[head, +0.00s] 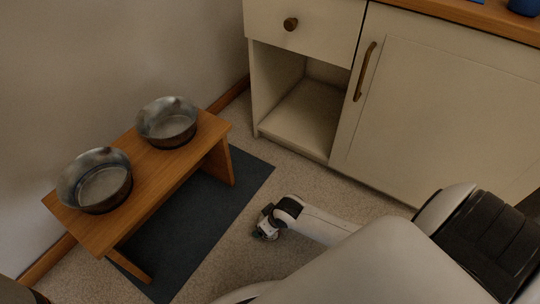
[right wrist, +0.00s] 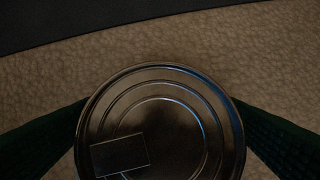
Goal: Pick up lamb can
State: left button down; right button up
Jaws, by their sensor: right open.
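A round metal can (right wrist: 160,125), seen from above, fills the lower middle of the right wrist view. Its ringed lid faces up, with a tab-like rectangle at the lower left. No label shows, so I cannot tell its contents. My right gripper (head: 265,228) is low over the carpet beside the dark mat. Its two dark green fingers are open, one on each side of the can; contact is unclear. The can is not clearly made out in the head view. My left gripper is not in view.
A wooden feeding stand (head: 150,160) with two metal bowls, one of them the near bowl (head: 95,180), stands at left. A dark mat (head: 200,220) lies under it. A cream cabinet (head: 440,110) with an open cubby (head: 310,105) stands behind. Carpet between mat and cabinet is clear.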

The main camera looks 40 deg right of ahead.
jog(key=shift+w+f, duration=0.1)
jog(key=shift+f, duration=0.1)
jog(key=shift+c, duration=0.2)
jog(key=c, duration=1.3)
jog(key=shift+o, duration=0.2)
